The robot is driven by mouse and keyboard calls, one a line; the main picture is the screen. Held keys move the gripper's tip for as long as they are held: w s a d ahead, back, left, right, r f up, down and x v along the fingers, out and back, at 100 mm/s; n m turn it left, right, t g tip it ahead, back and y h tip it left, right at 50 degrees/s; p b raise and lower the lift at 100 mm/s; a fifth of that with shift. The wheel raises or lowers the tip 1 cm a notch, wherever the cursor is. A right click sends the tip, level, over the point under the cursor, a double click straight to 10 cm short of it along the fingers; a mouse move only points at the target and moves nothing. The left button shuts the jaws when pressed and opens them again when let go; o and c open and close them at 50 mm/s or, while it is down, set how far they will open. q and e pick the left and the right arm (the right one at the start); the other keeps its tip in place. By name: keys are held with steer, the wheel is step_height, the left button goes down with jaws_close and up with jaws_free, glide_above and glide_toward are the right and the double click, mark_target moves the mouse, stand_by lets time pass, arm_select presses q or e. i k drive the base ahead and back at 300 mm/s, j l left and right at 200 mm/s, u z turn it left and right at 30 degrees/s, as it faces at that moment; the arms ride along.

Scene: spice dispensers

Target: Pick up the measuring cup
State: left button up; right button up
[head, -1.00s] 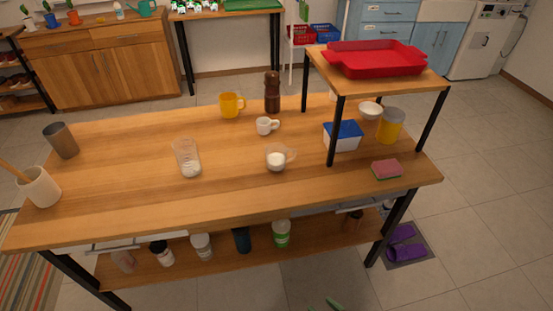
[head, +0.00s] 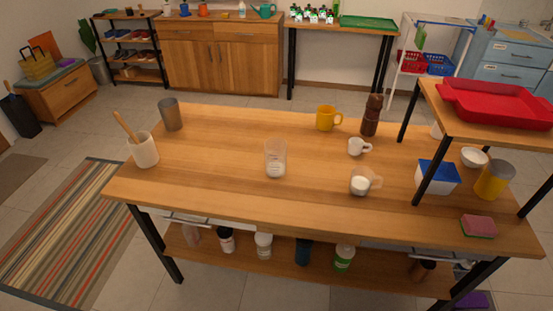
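Two clear vessels stand upright on the wooden table (head: 215,185). One is a clear cup with a side handle (head: 362,182) and white contents, right of the middle. The other is a taller clear beaker (head: 275,158) with pale contents or markings low down, near the middle. I cannot tell for sure which is the measuring cup. Nothing touches either one. Neither of my grippers is in view.
A white mug (head: 358,147), yellow mug (head: 326,118) and brown pepper mill (head: 370,115) stand behind. A grey tumbler (head: 171,114) and utensil crock (head: 144,149) stand left. A raised shelf with a red tray (head: 495,102) covers the right end. The front left tabletop is clear.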

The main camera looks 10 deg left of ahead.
mark_target(362, 178)
steer(key=i+j, duration=0.35)
steer(key=j, duration=0.25)
steer(key=i+j+z, duration=0.1)
steer(key=i+j, duration=0.25)
steer(key=j, duration=0.3)
